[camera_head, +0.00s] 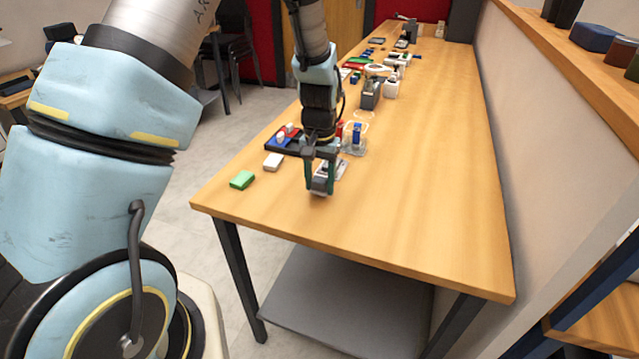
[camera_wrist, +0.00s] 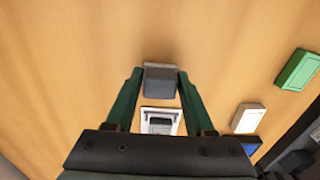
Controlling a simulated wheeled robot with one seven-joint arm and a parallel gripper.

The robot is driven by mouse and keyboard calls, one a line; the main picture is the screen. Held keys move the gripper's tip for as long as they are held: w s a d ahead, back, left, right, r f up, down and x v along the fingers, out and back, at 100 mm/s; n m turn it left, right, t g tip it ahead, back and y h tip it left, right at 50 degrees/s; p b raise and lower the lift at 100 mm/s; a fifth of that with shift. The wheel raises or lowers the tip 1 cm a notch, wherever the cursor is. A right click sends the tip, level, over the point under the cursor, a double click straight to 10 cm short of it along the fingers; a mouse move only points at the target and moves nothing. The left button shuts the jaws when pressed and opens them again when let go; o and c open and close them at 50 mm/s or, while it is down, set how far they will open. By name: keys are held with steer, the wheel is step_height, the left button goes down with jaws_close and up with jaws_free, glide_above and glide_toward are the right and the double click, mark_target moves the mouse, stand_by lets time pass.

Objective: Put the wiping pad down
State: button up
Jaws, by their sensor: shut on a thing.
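The wiping pad is a small dark grey block (camera_wrist: 160,82) between the two green fingers of my gripper (camera_wrist: 159,75) in the wrist view. In the head view my gripper (camera_head: 320,182) is low over the near left part of the wooden table (camera_head: 420,200), with the grey pad (camera_head: 320,186) at its fingertips. The gripper is shut on the pad. I cannot tell whether the pad touches the tabletop. A white-framed piece with a dark middle (camera_wrist: 160,120) lies close to the pad, on the gripper-body side in the wrist view.
A green block (camera_head: 242,180) and a white block (camera_head: 273,162) lie to the left, near the table's left edge. A dark tray with red and blue pieces (camera_head: 283,139) stands behind them. The table is clear to the right and in front. A wall runs along the right.

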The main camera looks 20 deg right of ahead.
steer(key=shift+f, duration=0.65)
steer(key=shift+f, duration=0.2)
steer(key=o, duration=1.3)
steer(key=shift+r, duration=0.15)
